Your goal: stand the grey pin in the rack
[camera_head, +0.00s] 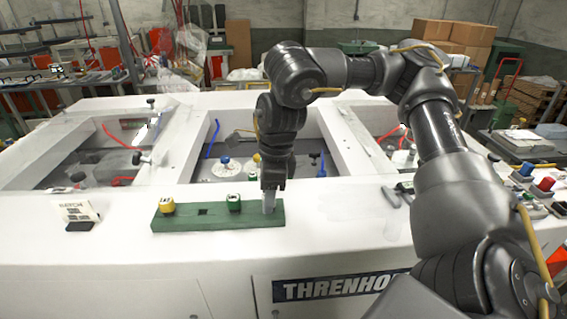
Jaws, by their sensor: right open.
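The green rack (186,222) is a long low block on the white machine's front ledge. A grey pin (268,203) stands upright at the rack's right end. My right gripper (271,187) points straight down directly over the pin, with its jaws open. The gripper hides the pin's top, and I cannot tell whether the fingers touch it. A yellow-topped piece (167,205) stands near the rack's left end and a green-topped piece (234,203) right of its middle. A dark square hole (203,211) shows between them. My left gripper is out of view.
A small labelled card (78,214) stands left of the rack. Open bays with hoses and a white dial (227,168) lie behind it. Small dark tools (391,196) lie to the right. The ledge between card and rack is clear.

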